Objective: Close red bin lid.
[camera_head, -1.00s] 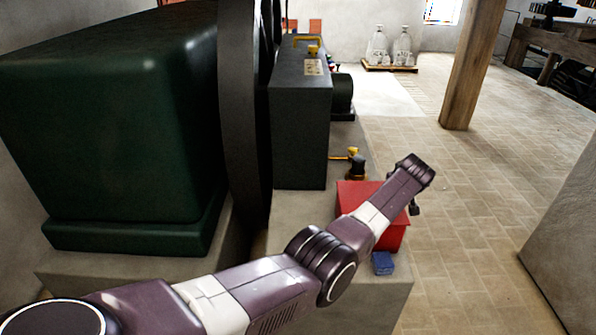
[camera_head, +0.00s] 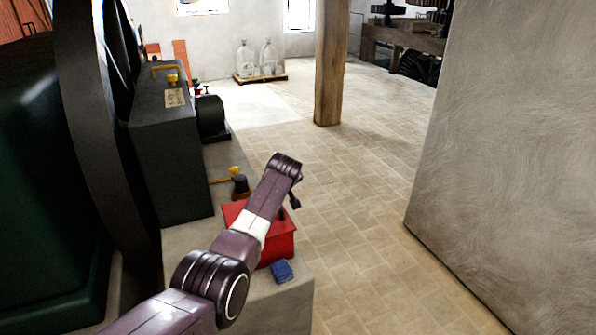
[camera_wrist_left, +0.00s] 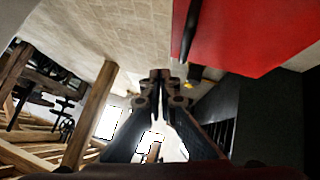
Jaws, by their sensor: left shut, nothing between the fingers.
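The red bin (camera_head: 279,247) sits on a concrete ledge in the head view, partly hidden behind my left forearm. Its top looks roughly level, but the arm covers much of it and I cannot tell whether the lid is fully down. In the left wrist view a large red face of the bin (camera_wrist_left: 250,35) fills the upper right, with a dark bar along its left edge. My left gripper (camera_head: 295,201) is mostly hidden beyond the wrist, by the bin's right side. In the left wrist view its fingers (camera_wrist_left: 160,76) are shut and empty, apart from the red face. My right gripper is out of view.
A blue block (camera_head: 282,271) lies in front of the bin. A yellow-and-black fitting (camera_head: 239,183) stands behind it. A dark machine cabinet (camera_head: 172,160) and wheel are left. Tiled floor on the right is open, up to a plaster wall (camera_head: 500,150) and a wooden post (camera_head: 331,65).

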